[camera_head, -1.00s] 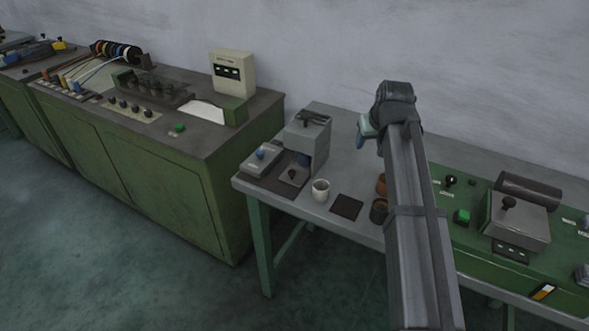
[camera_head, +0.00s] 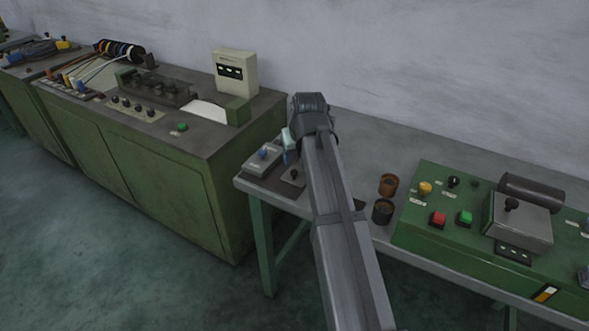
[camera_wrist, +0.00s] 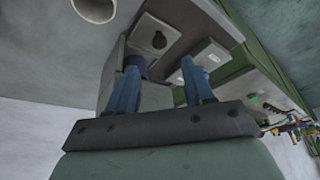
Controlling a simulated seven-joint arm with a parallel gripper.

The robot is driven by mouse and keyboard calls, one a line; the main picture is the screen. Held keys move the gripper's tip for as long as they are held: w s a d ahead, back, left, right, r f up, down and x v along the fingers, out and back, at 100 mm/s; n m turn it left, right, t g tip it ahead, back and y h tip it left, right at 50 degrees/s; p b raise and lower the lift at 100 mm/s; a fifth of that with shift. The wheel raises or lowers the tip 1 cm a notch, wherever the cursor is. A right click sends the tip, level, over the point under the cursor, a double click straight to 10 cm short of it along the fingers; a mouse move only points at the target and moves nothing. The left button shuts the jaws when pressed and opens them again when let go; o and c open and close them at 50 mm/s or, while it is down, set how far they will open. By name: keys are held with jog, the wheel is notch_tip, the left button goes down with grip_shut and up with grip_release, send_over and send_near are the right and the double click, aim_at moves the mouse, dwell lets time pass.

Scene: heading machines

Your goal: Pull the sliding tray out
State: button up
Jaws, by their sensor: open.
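The sliding tray (camera_head: 293,177) is a small grey plate with a dark round knob, low at the front of a grey machine. In the wrist view the tray (camera_wrist: 173,32) and its knob show beyond my fingertips. The grey machine body (camera_wrist: 152,97) shows behind and between the fingers there; my arm hides most of it in the head view. My gripper (camera_wrist: 161,66) has two blue fingers spread apart with nothing between them. In the head view my gripper (camera_head: 289,146) hangs over the machine, close to the tray. Whether a finger touches the machine I cannot tell.
A green cabinet (camera_head: 150,185) is at left.

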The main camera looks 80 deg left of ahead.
aim_at(294, 172)
jog(key=x, duration=0.8)
jog(key=shift+a+f, duration=0.2)
jog(key=shift+f, duration=0.15)
grip_shut()
dwell(0.4)
